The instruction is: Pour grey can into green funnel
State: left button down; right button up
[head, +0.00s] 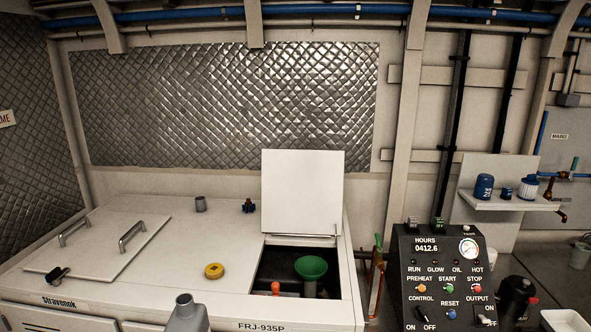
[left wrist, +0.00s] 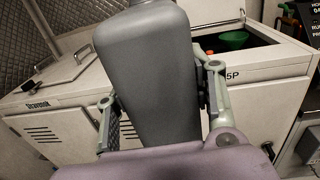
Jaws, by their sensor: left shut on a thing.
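The grey can (head: 185,314) shows only its upper part and spout at the bottom edge of the head view, in front of the white cabinet. In the left wrist view its grey body (left wrist: 150,50) fills the middle. My left gripper (left wrist: 160,100) is shut on the can, with one finger on each side. The green funnel (head: 311,266) stands in the open hatch, right of and farther back than the can; it also shows small in the left wrist view (left wrist: 235,38). The can is apart from the funnel. My right gripper is in neither view.
The white cabinet (head: 160,255) has a raised hatch lid (head: 302,193) behind the opening. A yellow cap (head: 214,271) lies on top, and an orange-topped part (head: 275,288) is beside the funnel. A black control panel (head: 440,275) stands at the right.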

pick_arm(q)
notch_tip(320, 180, down, 8)
jog(key=b, duration=0.5)
jog(key=shift+w+r+b, duration=0.15)
jog(key=shift+r+b, duration=0.05)
jog(key=shift+b, duration=0.2)
jog(key=shift+f+b, duration=0.6)
jog(key=shift+b, duration=0.05)
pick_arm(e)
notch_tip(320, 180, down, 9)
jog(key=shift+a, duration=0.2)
